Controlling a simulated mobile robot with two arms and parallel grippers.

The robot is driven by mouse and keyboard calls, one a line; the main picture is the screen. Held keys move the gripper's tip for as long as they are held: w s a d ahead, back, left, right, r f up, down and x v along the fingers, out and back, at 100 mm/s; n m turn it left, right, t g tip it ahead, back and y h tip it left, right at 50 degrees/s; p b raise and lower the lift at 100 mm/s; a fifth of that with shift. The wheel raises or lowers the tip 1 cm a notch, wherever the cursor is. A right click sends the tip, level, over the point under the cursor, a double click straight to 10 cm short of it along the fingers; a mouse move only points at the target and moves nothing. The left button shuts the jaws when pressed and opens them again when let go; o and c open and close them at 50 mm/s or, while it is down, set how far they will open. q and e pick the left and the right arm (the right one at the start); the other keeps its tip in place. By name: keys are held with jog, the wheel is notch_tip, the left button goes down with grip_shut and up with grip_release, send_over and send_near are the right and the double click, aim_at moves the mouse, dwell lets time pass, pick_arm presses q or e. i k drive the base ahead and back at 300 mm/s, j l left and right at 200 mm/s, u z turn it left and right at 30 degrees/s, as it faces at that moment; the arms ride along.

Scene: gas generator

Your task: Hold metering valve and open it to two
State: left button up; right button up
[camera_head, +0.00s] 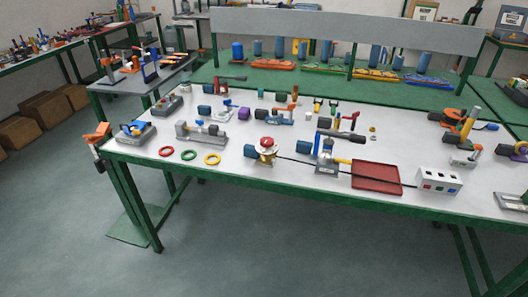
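A small brass-coloured fitting with a red knob (266,150) stands upright near the front edge of the white-topped table, left of the middle. It looks like a valve, but I cannot tell for sure that it is the metering valve. Any scale or number on it is too small to read. A dark rod or hose runs from beside it to the right.
The white table (225,167) carries many tools. Red, green and yellow rings (189,153) lie left of the fitting. A grey device with a dark handle (327,153), a red tray (376,177) and a white button box (438,180) stand to its right. Open floor lies in front.

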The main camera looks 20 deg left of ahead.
aim_at(266, 142)
jog(key=i+j, duration=1.05)
jog(key=j, duration=0.1)
